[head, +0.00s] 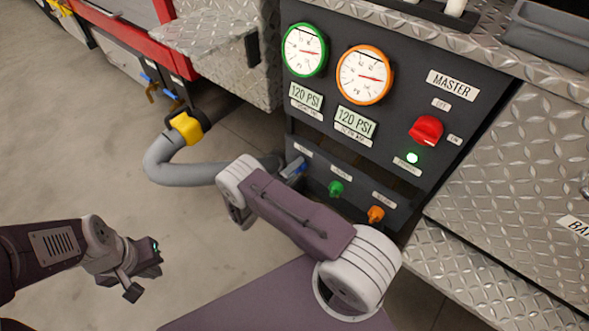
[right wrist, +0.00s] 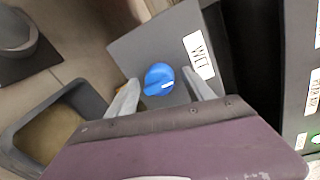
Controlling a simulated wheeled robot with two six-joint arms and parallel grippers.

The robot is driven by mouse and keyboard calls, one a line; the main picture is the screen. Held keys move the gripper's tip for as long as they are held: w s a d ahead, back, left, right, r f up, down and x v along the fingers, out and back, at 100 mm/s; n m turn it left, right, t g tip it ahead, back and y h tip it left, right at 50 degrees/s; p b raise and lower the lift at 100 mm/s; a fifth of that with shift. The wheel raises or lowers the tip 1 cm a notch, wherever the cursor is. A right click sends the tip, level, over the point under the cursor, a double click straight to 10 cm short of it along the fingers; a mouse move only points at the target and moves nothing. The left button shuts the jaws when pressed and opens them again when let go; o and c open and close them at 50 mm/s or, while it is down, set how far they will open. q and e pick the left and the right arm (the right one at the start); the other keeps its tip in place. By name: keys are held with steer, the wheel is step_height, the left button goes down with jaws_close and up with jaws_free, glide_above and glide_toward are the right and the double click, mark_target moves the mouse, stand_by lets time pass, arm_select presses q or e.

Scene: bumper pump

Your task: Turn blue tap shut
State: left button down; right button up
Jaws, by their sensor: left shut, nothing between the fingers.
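The blue tap (right wrist: 159,79) is a round knob with a white mark on a grey panel, beside a white label, in the right wrist view. In the head view only a small blue part of it (head: 295,168) shows past my right arm. My right gripper (right wrist: 160,76) is open, one finger on each side of the knob. Gaps show between fingers and knob in the picture; I cannot tell how near they are in depth. My left gripper (head: 146,268) is shut and empty at the lower left, away from the panel.
A green tap (head: 336,188) and an orange tap (head: 376,214) sit right of the blue one. Above are two gauges (head: 365,75) and a red master switch (head: 426,130) with a lit green lamp. A grey hose (head: 180,172) curves left of the panel. Floor at left is clear.

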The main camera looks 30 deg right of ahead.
steer(key=p+v, duration=0.3)
steer(key=v, duration=0.6)
stand_by(0.4)
